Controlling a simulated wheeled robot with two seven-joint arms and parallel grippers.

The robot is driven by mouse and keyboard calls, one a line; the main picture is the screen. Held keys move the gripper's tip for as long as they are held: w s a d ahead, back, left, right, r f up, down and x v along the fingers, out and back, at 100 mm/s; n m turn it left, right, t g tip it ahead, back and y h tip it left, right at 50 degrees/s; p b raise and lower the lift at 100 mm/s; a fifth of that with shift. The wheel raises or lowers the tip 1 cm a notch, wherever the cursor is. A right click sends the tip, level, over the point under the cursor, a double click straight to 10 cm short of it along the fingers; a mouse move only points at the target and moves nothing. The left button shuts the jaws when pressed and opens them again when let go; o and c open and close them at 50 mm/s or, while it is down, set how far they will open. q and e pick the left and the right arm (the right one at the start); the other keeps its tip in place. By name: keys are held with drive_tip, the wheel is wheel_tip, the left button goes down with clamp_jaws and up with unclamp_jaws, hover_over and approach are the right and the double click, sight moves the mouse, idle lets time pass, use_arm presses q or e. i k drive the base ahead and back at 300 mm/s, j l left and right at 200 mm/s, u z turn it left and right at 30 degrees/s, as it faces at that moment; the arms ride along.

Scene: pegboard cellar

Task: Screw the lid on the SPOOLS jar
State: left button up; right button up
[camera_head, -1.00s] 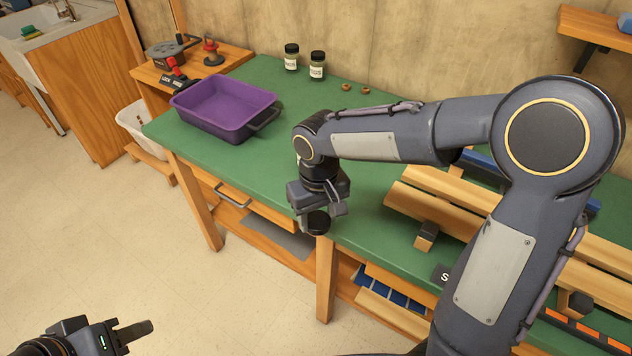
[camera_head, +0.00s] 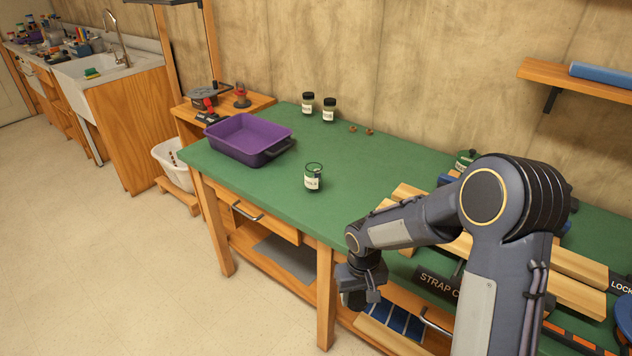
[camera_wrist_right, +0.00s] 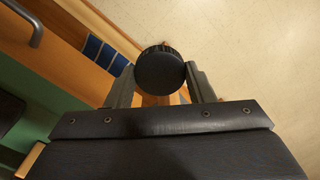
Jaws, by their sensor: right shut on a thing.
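An open glass jar (camera_head: 313,180) with a white label, of which the last letters seem to read "OLS", stands upright on the green workbench (camera_head: 350,170) near its front edge, with no lid on it. My right gripper (camera_head: 357,298) hangs beyond the bench's front edge, lower and to the right of the jar, well apart from it. In the right wrist view, the gripper (camera_wrist_right: 160,88) is shut on a round black lid (camera_wrist_right: 159,70), one finger on each side. My left gripper is out of view.
A purple tray (camera_head: 247,138) sits left of the jar. Two black-lidded jars (camera_head: 308,104) (camera_head: 329,109) and two small brown rings (camera_head: 361,130) are at the back. Wooden beams (camera_head: 575,262) lie at the right. The bench around the open jar is clear.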

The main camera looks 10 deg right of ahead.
sight(313, 171)
drive_tip(key=i+j+z, duration=0.1)
drive_tip(key=z, duration=1)
drive_tip(key=i+j+z, duration=0.1)
drive_tip(key=j+z, duration=0.3)
drive_tip(key=j, duration=0.25)
drive_tip(key=j+z, duration=0.35)
drive_tip(key=j, duration=0.3)
drive_tip(key=j+z, duration=0.4)
drive_tip(key=j, duration=0.3)
drive_tip(key=k+j, duration=0.1)
drive_tip(key=j, duration=0.6)
drive_tip(key=k+j, duration=0.1)
drive_tip(key=j, duration=0.55)
